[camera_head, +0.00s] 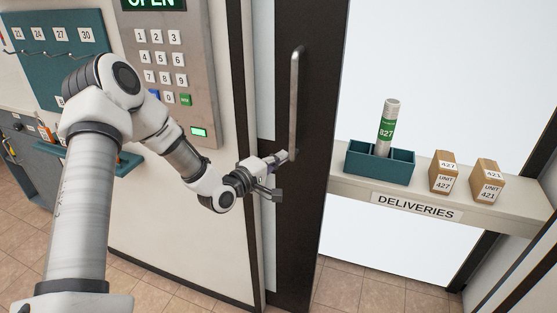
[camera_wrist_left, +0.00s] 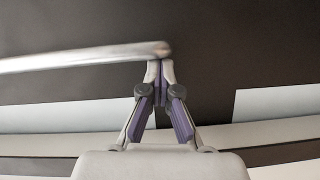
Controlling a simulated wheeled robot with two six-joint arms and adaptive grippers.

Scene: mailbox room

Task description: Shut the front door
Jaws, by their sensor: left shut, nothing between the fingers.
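The front door (camera_head: 307,215) is a dark panel in the middle of the head view, with a long metal bar handle (camera_head: 295,105). A pale strip shows between the door and the dark frame post to its left; I cannot tell how far the door stands open. My left gripper (camera_head: 280,158) is shut and empty, beside the lower end of the handle. In the left wrist view, the closed fingertips (camera_wrist_left: 160,66) sit right by the handle's end (camera_wrist_left: 120,54), against the dark door face (camera_wrist_left: 230,55). I cannot tell whether they touch it. My right gripper is out of view.
A keypad panel (camera_head: 172,75) with an "OPEN" display is on the wall at left, near a key board (camera_head: 30,68). A deliveries shelf (camera_head: 345,186) at right holds a teal tray (camera_head: 375,171) with a labelled tube (camera_head: 387,125) and two boxes (camera_head: 445,172). Tiled floor (camera_head: 365,292) lies below.

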